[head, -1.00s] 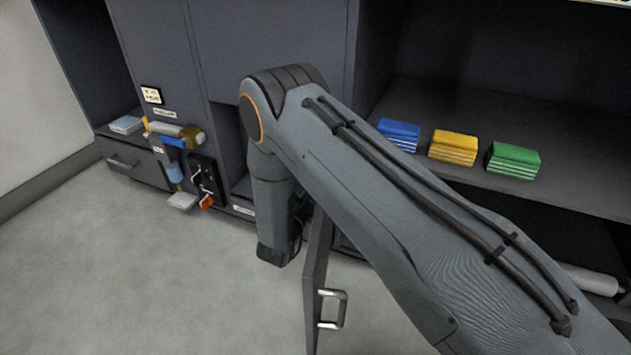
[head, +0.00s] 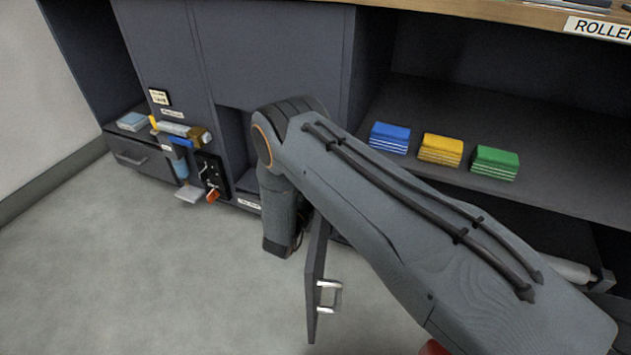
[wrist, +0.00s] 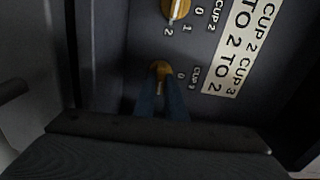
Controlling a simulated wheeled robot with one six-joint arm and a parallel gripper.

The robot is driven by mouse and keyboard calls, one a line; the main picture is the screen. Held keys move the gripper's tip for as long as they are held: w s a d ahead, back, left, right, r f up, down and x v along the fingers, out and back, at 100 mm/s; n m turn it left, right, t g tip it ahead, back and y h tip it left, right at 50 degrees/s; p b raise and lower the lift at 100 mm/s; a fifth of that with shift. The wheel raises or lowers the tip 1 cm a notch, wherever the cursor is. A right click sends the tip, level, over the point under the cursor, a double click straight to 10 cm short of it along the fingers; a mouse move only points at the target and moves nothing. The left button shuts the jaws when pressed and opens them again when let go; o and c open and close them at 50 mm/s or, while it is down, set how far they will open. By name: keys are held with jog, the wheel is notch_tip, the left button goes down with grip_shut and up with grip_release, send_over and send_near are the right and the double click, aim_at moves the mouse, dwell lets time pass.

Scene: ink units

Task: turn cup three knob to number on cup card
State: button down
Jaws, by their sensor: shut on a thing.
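In the wrist view, the cup 3 knob (wrist: 161,69) is a small yellow dial with a "CUP 3" label and a "0" beside it. My gripper (wrist: 162,88) has its two blue fingers shut on this knob. The fingers hide part of the dial and its other numbers. Above it is the cup 2 knob (wrist: 176,8), yellow with a white pointer, with 0, 1 and 2 around it. The card (wrist: 240,45) beside the knobs reads "CUP 2 TO 2" and "CUP 3 TO 2". In the head view my arm hides the gripper and the knobs.
Blue (head: 389,138), yellow (head: 440,149) and green (head: 494,162) stacks sit on the shelf. A dispenser unit (head: 190,160) is at the left. The floor at left is clear.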

jog(key=shift+m, duration=0.4)
jog(key=c, duration=1.8)
grip_release()
jog(key=p+v, duration=0.3)
jog(key=v, duration=0.5)
